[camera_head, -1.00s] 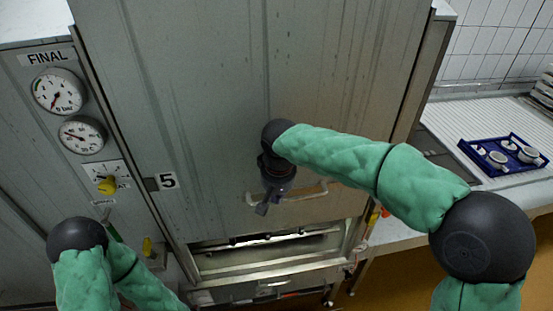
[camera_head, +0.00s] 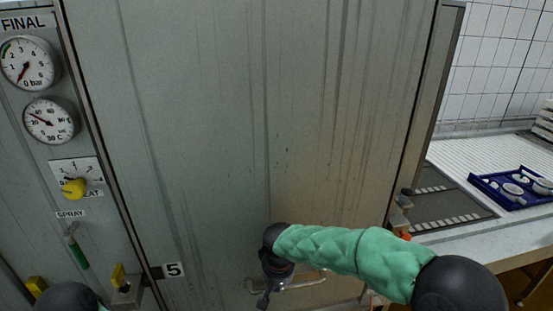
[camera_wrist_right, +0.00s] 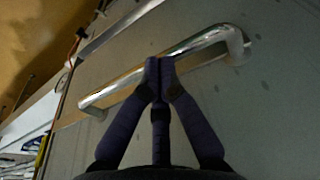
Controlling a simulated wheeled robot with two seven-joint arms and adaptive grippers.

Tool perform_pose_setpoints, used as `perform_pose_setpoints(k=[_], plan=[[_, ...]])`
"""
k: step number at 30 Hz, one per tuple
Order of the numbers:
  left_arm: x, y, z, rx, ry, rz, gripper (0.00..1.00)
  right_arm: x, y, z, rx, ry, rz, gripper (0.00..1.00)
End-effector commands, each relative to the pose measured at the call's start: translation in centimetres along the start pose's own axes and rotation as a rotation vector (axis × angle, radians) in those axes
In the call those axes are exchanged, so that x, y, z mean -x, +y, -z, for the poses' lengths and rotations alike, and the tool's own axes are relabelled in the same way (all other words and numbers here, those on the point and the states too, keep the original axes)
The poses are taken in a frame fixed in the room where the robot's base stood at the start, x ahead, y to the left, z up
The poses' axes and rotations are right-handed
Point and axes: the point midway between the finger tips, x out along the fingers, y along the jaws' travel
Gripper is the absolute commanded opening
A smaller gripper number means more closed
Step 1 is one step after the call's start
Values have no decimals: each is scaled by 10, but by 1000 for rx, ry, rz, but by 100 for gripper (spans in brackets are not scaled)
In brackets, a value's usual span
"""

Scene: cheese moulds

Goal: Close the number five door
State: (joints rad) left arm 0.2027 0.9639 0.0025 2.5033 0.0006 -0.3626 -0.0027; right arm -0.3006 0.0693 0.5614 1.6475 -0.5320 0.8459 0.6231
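The number five door is a tall grey metal panel (camera_head: 270,130) with a "5" label (camera_head: 173,270) low on its left edge. Its bar handle (camera_head: 306,282) is near the bottom of the head view. The handle also crosses the right wrist view (camera_wrist_right: 205,42) at a slant. My right gripper (camera_wrist_right: 160,66) is shut, its two fingertips together in front of the bar and at or very near it. The bar does not appear between the fingers. The door's lower edge is out of view. My left gripper is not in view.
A control panel with two gauges (camera_head: 50,121) and a yellow knob (camera_head: 73,188) is left of the door. A yellow-handled latch (camera_head: 119,276) is beside the label. A counter with a blue tray (camera_head: 490,187) stands at the right.

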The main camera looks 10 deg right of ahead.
Motion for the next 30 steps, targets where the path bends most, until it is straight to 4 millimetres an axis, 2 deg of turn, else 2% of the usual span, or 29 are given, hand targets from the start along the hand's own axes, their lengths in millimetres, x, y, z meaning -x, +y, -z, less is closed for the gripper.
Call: perform_pose_setpoints(k=[1,9,25,30], plan=[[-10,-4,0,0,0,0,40,-16,0,-5,2,-5,-2,0],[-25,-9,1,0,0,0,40,-42,0,-9,0,-3,0,0],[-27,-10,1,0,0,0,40,-49,0,-12,1,-9,-2,0],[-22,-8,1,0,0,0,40,-43,1,-10,1,-9,-2,0]])
